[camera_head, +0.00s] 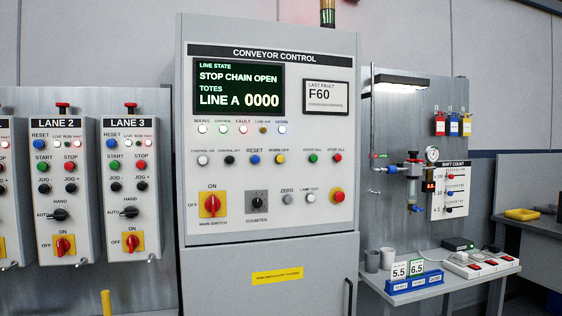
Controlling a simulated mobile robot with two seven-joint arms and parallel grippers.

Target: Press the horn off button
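The conveyor control cabinet (270,215) stands upright in the middle of the view. The horn off button (280,159) is a small yellow round button under the label HORN OFF, in the row of buttons below the lamps. A blue reset button (255,159) sits just to its left and a green start button (313,158) to its right. The horn lamp (282,129) in the row above shows a bright whitish light. Neither of my grippers shows in the view.
Lane boxes with red-and-yellow switches (62,246) hang on the left. A red main switch (212,205) and a red button (337,195) sit lower on the cabinet.

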